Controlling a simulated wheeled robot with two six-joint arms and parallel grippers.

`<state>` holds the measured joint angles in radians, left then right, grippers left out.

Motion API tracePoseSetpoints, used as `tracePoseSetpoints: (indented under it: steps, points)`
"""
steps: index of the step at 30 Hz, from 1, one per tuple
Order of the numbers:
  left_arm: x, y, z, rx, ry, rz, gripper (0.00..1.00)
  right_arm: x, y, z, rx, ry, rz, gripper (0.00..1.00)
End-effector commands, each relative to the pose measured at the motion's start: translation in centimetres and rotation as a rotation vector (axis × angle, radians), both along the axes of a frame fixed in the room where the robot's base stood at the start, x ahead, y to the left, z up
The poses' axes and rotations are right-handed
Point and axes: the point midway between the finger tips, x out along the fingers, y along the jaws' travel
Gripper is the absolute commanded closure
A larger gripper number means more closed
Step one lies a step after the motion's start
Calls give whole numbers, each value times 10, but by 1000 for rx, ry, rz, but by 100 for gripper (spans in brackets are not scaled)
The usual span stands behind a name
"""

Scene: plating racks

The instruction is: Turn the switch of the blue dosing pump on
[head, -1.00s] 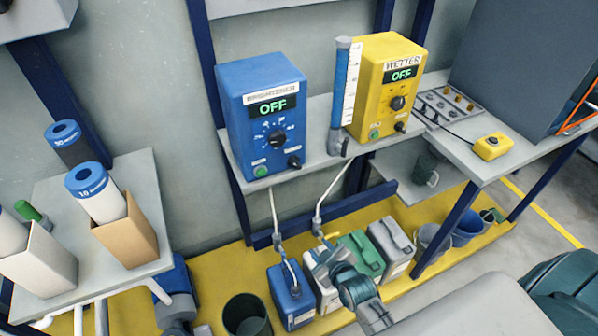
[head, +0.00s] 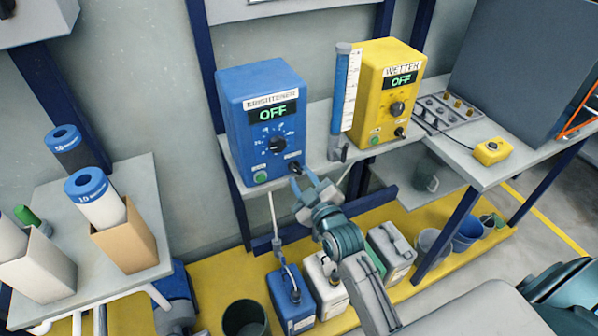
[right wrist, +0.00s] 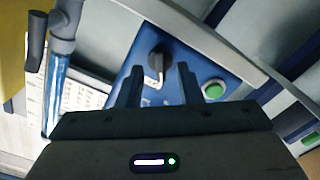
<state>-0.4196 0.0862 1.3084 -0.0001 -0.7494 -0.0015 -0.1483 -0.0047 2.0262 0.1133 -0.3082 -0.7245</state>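The blue dosing pump (head: 262,118) stands on the grey shelf, labelled BRIGHTENER, and its display (head: 272,112) reads OFF. Its large dial (head: 277,146) is on the front, with a green button (head: 261,177) at lower left. The small black switch (head: 294,167) at lower right shows in the right wrist view (right wrist: 156,62) just beyond and between the fingertips. My right gripper (head: 307,184) is open in front of the switch; it also shows in the right wrist view (right wrist: 159,84). I cannot tell whether it touches the switch. My left gripper is out of view.
A yellow pump (head: 381,95) labelled WETTER, also reading OFF, stands to the right behind a clear level tube (head: 346,95). Hoses run down to canisters (head: 291,298) below the shelf (head: 228,165). A yellow button box (head: 490,151) sits on the right table.

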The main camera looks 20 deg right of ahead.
Motion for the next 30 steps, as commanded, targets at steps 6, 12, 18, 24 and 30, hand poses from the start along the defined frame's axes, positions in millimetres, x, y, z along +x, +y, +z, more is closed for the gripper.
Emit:
tracePoseSetpoints:
  steps: [6,12,18,24,30]
  points:
    - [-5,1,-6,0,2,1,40,21,1,0,1,0,0,67]
    - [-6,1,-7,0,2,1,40,23,1,0,1,0,0,67]
    - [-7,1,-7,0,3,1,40,23,1,-1,1,1,-1,83]
    - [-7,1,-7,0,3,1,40,23,1,-1,1,1,-1,100]
    - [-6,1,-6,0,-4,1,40,23,1,0,18,2,0,100]
